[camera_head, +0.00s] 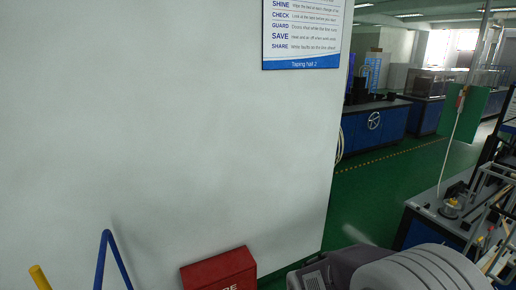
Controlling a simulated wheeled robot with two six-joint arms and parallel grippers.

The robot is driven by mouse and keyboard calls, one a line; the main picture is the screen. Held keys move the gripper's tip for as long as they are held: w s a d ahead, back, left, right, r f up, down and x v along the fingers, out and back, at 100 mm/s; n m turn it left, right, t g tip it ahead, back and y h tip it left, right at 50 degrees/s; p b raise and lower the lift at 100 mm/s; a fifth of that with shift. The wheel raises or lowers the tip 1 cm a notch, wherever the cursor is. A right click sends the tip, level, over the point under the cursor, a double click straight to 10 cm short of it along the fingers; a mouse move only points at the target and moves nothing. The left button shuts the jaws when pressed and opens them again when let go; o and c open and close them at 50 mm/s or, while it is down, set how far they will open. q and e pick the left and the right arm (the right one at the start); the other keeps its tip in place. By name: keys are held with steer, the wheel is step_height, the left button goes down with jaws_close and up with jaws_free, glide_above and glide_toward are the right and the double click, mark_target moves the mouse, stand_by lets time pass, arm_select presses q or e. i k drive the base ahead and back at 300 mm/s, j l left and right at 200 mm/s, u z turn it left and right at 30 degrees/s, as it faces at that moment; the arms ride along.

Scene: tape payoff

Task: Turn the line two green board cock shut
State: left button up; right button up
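A green upright panel (470,118) stands far off at the right, beyond the near bench. A pale hose or pipe (450,140) runs down in front of it. A small red fitting (461,98) sits on that line. It is too small to tell whether it is a cock or how its handle is turned. I cannot tell whether this panel is the line two green board. Neither of my grippers is in view.
A white wall (170,130) with a sign (305,35) fills the left. A red box (219,271), blue bar (101,258) and yellow post (39,277) stand low. A grey rounded body (400,270) is in front. A bench (425,210) stands right; green floor (365,200) lies between.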

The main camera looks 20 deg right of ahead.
mark_target(459, 101)
steer(key=i+l+z, duration=0.15)
steer(key=i+z, duration=0.35)
steer(key=i+j+z, duration=0.15)
steer(key=i+z, duration=0.3)
steer(key=i, duration=0.25)
steer(key=i+j+z, duration=0.35)
steer(key=i+z, duration=0.15)
steer(key=i, duration=0.1)
